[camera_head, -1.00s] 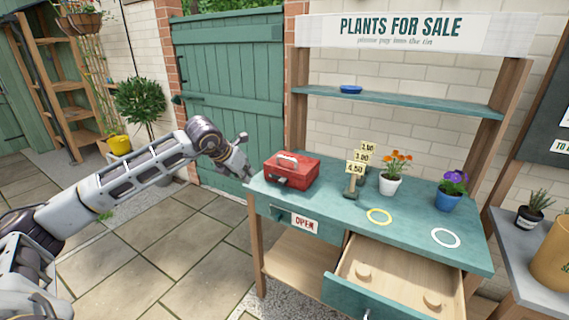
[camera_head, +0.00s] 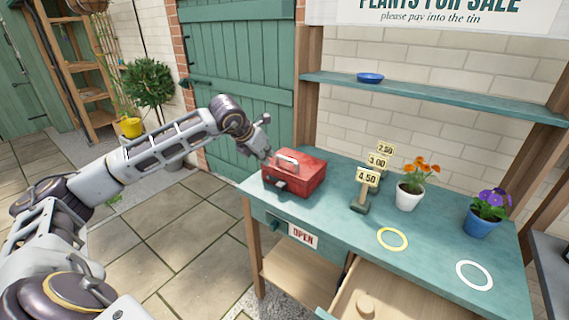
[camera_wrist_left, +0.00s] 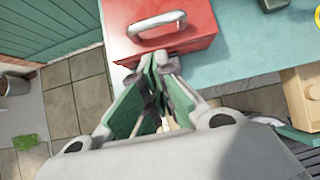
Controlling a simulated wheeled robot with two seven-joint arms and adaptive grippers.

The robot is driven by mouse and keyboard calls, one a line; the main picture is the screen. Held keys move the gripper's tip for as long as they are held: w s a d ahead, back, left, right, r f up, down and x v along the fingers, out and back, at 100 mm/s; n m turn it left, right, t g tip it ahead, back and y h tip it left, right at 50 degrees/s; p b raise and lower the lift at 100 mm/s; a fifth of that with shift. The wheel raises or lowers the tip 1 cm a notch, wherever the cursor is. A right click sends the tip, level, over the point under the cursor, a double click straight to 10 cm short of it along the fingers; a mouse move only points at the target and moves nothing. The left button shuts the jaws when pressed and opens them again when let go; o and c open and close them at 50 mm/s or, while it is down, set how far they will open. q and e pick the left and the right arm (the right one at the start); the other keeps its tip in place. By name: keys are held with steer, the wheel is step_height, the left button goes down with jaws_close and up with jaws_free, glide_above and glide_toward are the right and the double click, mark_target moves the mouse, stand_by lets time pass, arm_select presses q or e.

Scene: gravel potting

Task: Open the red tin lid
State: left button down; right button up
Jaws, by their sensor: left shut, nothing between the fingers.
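The red tin (camera_head: 300,178) stands at the left end of the green stall table (camera_head: 345,200), its lid closed. A grey handle (camera_head: 287,163) is on the lid, and a latch shows on the front. My left gripper (camera_head: 266,155) is shut and empty beside the tin's left side. In the left wrist view, the closed fingers (camera_wrist_left: 160,75) are right at the tin's edge (camera_wrist_left: 190,45), below the lid handle (camera_wrist_left: 157,25). I cannot tell if they touch it. My right gripper is not in view.
Price signs (camera_head: 368,178), a white pot with orange flowers (camera_head: 409,196) and a blue pot with purple flowers (camera_head: 482,222) stand right of the tin. Yellow (camera_head: 392,239) and white (camera_head: 474,275) rings mark the tabletop. An open drawer (camera_head: 385,300) juts out in front.

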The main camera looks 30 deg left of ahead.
mark_target(282, 170)
arm_select(q)
steer(key=shift+w+r, duration=0.1)
steer(key=shift+w, duration=0.3)
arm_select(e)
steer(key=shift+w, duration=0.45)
arm_select(q)
steer(key=shift+s, duration=0.1)
steer(key=shift+x, duration=3.95)
steer(key=shift+p+x, duration=0.3)
steer(key=shift+x, duration=0.8)
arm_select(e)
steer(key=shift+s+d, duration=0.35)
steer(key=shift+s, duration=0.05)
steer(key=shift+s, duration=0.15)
